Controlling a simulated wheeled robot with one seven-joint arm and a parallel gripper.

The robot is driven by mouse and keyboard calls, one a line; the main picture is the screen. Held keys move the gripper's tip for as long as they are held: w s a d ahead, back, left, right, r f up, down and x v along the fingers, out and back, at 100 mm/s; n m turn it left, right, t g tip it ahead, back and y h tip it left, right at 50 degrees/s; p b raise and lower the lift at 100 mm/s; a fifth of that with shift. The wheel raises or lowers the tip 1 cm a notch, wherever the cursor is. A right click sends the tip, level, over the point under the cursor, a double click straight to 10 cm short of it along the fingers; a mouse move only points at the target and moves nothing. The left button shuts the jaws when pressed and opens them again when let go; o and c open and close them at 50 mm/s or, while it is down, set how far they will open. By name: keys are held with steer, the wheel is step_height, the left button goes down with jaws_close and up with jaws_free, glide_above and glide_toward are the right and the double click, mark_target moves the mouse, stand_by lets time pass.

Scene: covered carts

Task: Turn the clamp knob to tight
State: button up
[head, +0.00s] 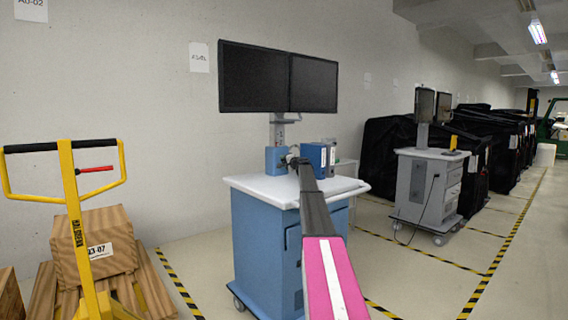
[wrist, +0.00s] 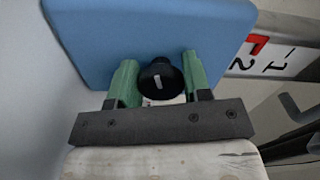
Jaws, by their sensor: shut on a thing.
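The clamp knob (wrist: 160,74) is round and black with a short white mark on its face. It stands in front of a blue panel (wrist: 110,35) in the wrist view. My gripper (wrist: 160,80) is shut on the knob, with one green finger on each side of it. In the head view my gripper (head: 293,160) is small and reaches the blue clamp housing (head: 276,160) below the monitors. The knob cannot be made out there. A white label (wrist: 275,57) with a red mark and the figures 1 and 2 is right of the knob.
The blue cart (head: 262,245) has a white top (head: 260,187) and carries two dark monitors (head: 278,78). A yellow pallet truck (head: 75,230) with a wooden crate (head: 95,247) stands left. A grey cart (head: 428,185) and black covered carts (head: 390,140) stand right. Floor between the carts is free.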

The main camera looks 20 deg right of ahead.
steer(key=m, duration=0.5)
steer(key=shift+r+m, duration=0.1)
steer(key=shift+m, duration=0.2)
steer(key=m, duration=0.5)
steer(key=shift+r, duration=0.1)
steer(key=m, duration=0.5)
steer(key=shift+d+m, duration=0.15)
steer(key=shift+m, duration=0.25)
steer(key=shift+d+m, duration=0.1)
steer(key=shift+m, duration=2.1)
steer(key=o, duration=0.9)
steer(key=shift+s+r, duration=0.1)
steer(key=v, duration=1)
steer(key=shift+s+d, duration=0.15)
steer(key=shift+s, duration=0.1)
